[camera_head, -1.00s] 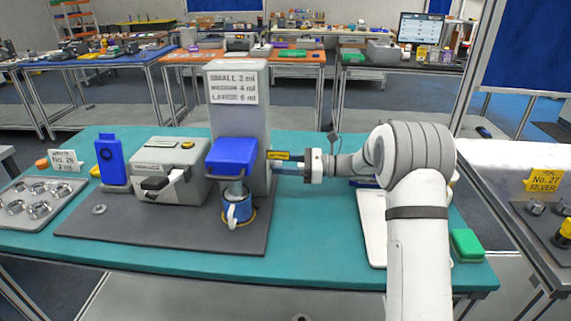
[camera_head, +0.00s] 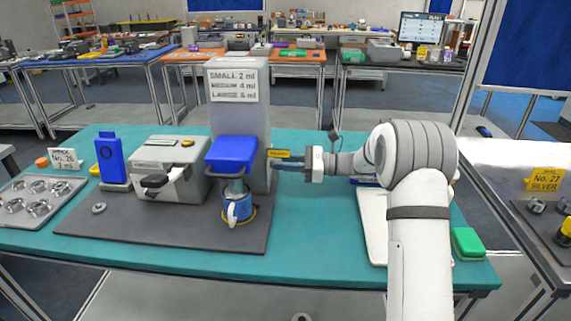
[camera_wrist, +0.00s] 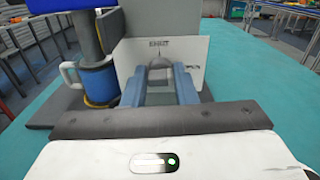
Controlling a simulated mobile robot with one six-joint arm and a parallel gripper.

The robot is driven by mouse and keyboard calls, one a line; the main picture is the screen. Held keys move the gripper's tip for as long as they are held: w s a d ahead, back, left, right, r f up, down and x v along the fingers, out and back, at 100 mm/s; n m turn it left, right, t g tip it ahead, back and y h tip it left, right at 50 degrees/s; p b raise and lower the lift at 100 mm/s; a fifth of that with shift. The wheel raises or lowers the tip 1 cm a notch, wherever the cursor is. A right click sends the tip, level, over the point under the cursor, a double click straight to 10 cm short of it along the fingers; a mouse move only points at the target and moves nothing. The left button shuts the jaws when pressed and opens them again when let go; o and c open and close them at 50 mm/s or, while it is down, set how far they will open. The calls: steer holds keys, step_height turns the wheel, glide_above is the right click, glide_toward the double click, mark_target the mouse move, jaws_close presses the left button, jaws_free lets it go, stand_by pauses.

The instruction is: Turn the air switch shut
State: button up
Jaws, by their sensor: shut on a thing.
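The air switch shows in the wrist view as a small grey knob (camera_wrist: 157,69) on a pale lettered plate (camera_wrist: 190,58) on the machine's side. My gripper (camera_wrist: 158,83) has its two blue-grey fingers on either side of the knob, shut on it. In the head view my gripper (camera_head: 287,160) reaches in from the right to the side of the tall grey machine (camera_head: 239,122), just by a yellow label (camera_head: 279,153). The knob itself is hidden by the fingers there, and its exact angle cannot be told.
A blue cup (camera_head: 238,208) stands under the machine's blue head (camera_head: 231,155). A grey box with a black handle (camera_head: 168,172) and a blue device (camera_head: 111,162) stand to the left. A white board (camera_head: 374,228) and green box (camera_head: 467,244) lie right, near my arm.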

steer(key=n+b, duration=0.3)
steer(key=shift+f+n+b, duration=0.25)
steer(key=shift+n+b, duration=0.15)
steer(key=n+b, duration=0.5)
steer(key=shift+s+f+b, duration=0.1)
steer(key=shift+s+b, duration=0.05)
steer(key=shift+b, duration=0.2)
steer(key=n+b, duration=0.5)
steer(key=b, duration=0.1)
steer(key=shift+f+n, duration=0.1)
steer(key=shift+n, duration=0.2)
steer(key=n+b, duration=0.2)
steer(key=b, duration=0.1)
steer(key=shift+n, duration=0.4)
steer(key=shift+r, duration=0.2)
steer(key=o, duration=1)
steer(key=shift+c, duration=0.2)
steer(key=shift+d, duration=0.1)
